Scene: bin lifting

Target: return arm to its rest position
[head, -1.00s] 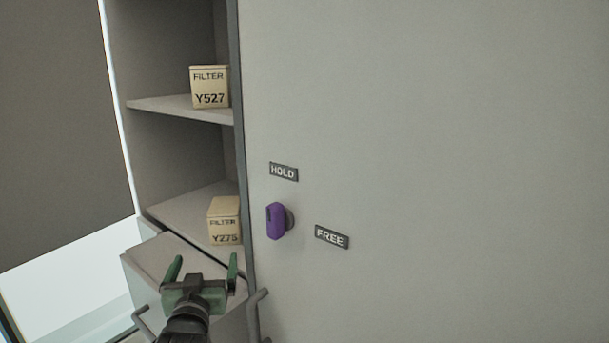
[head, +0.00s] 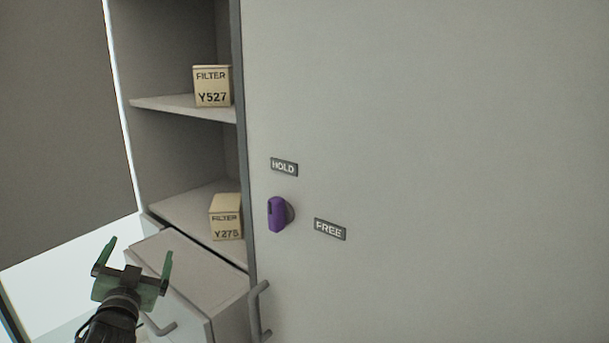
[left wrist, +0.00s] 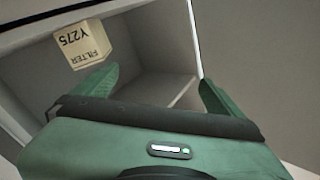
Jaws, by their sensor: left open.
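My left gripper (head: 133,259) is green, open and empty at the lower left of the head view. It is left of and in front of the cabinet's open shelves, apart from them. In the left wrist view its two fingers (left wrist: 160,88) are spread with nothing between them. The right gripper is not in view.
Filter box Y527 (head: 212,87) sits on the upper shelf (head: 180,105). Filter box Y275 (head: 226,217) sits on the lower shelf. A drawer (head: 185,265) with a handle juts out below. A purple knob (head: 277,214) sits on the panel between HOLD (head: 284,167) and FREE (head: 330,229) labels.

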